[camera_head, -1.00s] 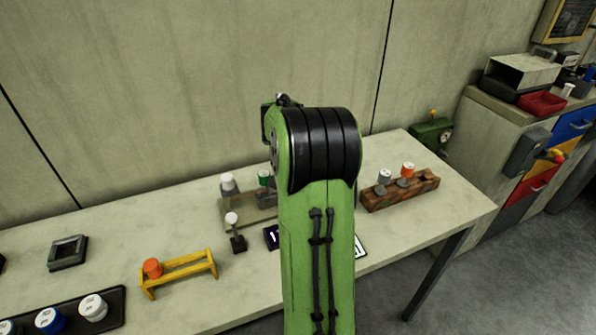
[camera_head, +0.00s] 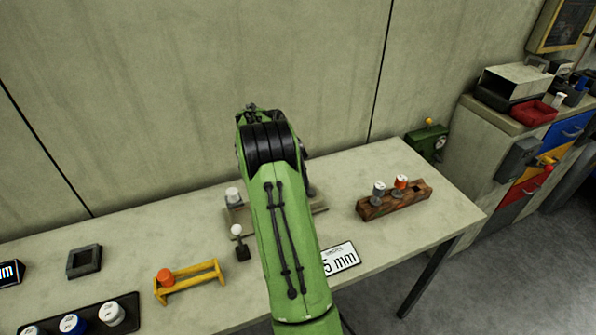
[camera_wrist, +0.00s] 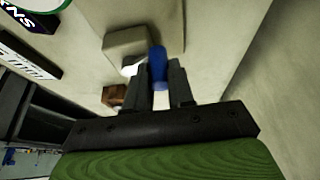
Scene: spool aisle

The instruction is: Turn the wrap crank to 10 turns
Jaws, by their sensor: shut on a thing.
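In the wrist view my gripper (camera_wrist: 167,72) is shut on a blue cylindrical handle (camera_wrist: 157,60), which appears to be the crank's grip. A white rounded part (camera_wrist: 133,64) and a beige block (camera_wrist: 126,42) sit just beyond it. In the head view my green arm covers my gripper and most of the wrap station. A small black lever with a white knob (camera_head: 238,236) stands in front. No turn count can be read.
A wooden block with two spools (camera_head: 394,203) stands to the right. A card reading "5 mm" (camera_head: 340,259) lies beside my arm. A yellow rack with an orange spool (camera_head: 189,282), a dark square tray (camera_head: 84,261) and a black spool holder (camera_head: 133,315) are at left.

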